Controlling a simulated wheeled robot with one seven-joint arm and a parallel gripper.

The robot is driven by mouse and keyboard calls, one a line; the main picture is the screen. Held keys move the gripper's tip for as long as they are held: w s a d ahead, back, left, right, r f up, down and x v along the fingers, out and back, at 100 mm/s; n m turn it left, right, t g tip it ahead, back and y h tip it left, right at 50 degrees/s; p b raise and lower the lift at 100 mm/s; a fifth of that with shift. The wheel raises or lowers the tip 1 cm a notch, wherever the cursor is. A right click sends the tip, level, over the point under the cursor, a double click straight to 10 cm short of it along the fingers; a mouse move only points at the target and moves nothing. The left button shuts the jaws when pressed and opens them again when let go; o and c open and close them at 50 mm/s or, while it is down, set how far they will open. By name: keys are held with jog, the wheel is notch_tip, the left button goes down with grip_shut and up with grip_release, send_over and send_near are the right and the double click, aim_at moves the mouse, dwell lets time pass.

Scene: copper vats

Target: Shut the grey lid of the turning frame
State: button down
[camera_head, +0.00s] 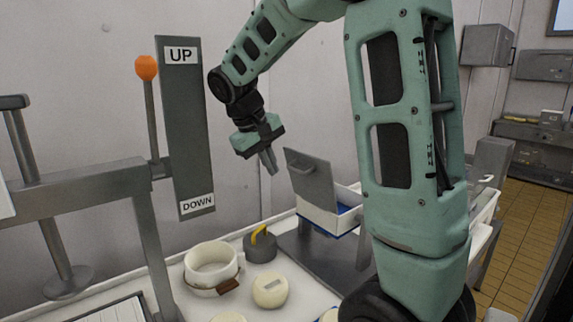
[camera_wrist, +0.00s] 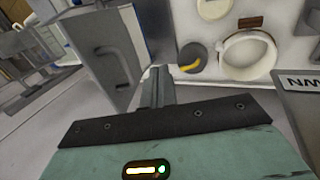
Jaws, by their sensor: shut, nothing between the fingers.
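The grey lid (camera_head: 311,178) stands raised and slightly tilted, with a bar handle on its face. It also shows in the wrist view (camera_wrist: 105,62), left of my fingers. Below it is a dark grey flat plate (camera_head: 322,262), partly hidden by my arm; I cannot tell how the lid joins it. My gripper (camera_head: 270,160) is shut and empty, in the air just left of the lid's upper edge in the head view. Its closed fingers show in the wrist view (camera_wrist: 157,80), apparently apart from the lid.
A white ring mould (camera_head: 211,267), a dark weight with a yellow handle (camera_head: 260,245) and a pale cheese (camera_head: 270,290) stand on the bench. An UP/DOWN panel (camera_head: 186,120) with an orange-knobbed lever (camera_head: 147,68) is left.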

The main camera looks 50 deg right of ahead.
jog(key=shift+s+d+f+p, duration=0.2)
jog(key=shift+d+f+p, duration=0.05)
jog(key=shift+d, duration=0.5)
jog(key=shift+s+d+f+p, duration=0.2)
jog(key=shift+d+f+p, duration=0.1)
jog(key=shift+d, duration=0.5)
jog(key=shift+s+d+f+p, duration=0.2)
jog(key=shift+d+f, duration=0.05)
jog(key=shift+d, duration=0.5)
jog(key=shift+r, duration=0.1)
